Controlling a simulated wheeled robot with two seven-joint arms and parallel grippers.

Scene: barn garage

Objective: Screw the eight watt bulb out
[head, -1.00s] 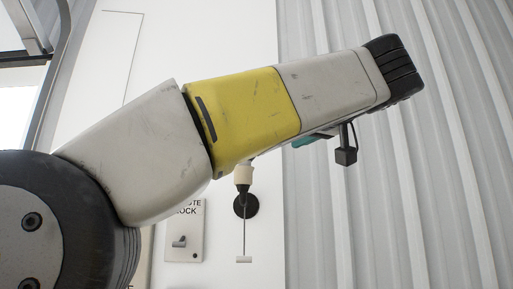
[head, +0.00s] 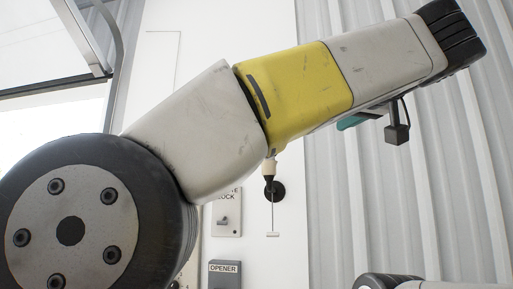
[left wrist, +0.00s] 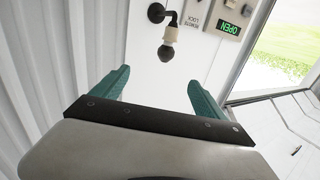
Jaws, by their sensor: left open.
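A dark round bulb (left wrist: 166,53) sits in a cream socket (left wrist: 171,34) on a black wall mount (left wrist: 157,13) in the left wrist view. In the head view the socket (head: 269,170) points up from the black mount (head: 276,191), and my left arm hides the bulb. No wattage marking is readable. My left gripper (left wrist: 159,86) is open and empty, its teal fingers spread apart. The bulb is beyond the fingertips, roughly centred between them and not touched. In the head view one teal fingertip (head: 353,121) shows below my arm. My right gripper is not in view.
A pull cord (head: 273,215) hangs below the mount. A lock panel (head: 226,219) with a switch and an OPENER panel (head: 224,274) are on the white wall. Corrugated wall (head: 430,180) is at the right. A bright opening (left wrist: 284,48) shows in the wrist view.

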